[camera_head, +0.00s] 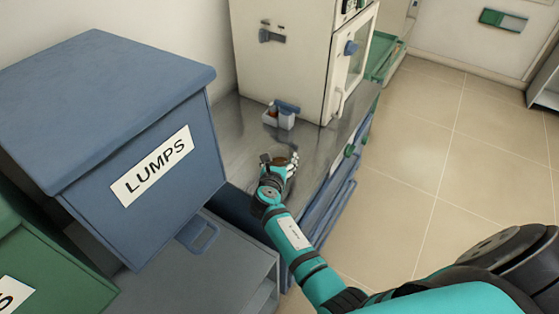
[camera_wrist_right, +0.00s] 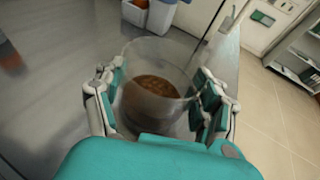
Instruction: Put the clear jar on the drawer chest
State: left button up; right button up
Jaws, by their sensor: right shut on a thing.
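The clear jar (camera_wrist_right: 155,85) is an open see-through vessel with brown grainy contents, upright or slightly tilted in the right wrist view. My right gripper (camera_wrist_right: 157,103) is shut on it, with a finger on each side. In the head view my right gripper (camera_head: 279,166) is over the grey metal top of a chest with blue drawer fronts (camera_head: 322,150), which looks like the drawer chest. The jar is mostly hidden there by the hand. I cannot tell whether its base touches the top. My left gripper is not in view.
A white furnace (camera_head: 290,55) stands at the back of the metal top. A small container with a blue part (camera_head: 284,116) sits before it. A blue bin marked LUMPS (camera_head: 140,150) is at the left. Bare metal surrounds the hand; open floor lies right.

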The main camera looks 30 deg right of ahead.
jog(key=o, duration=1.4)
jog(key=shift+f, duration=0.1)
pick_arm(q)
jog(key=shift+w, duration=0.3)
pick_arm(e)
jog(key=shift+s+a+r, duration=0.1)
jog(key=shift+r, duration=0.2)
jog(key=p+v, duration=0.6)
jog(key=v, duration=0.4)
jog(key=shift+s+a+r+p, duration=0.15)
jog(key=shift+s+p, duration=0.1)
jog(key=shift+p, duration=0.1)
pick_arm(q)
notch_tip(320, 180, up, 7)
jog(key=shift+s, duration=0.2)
pick_arm(e)
jog(key=shift+s+a, duration=0.35)
jog(key=shift+s, duration=0.05)
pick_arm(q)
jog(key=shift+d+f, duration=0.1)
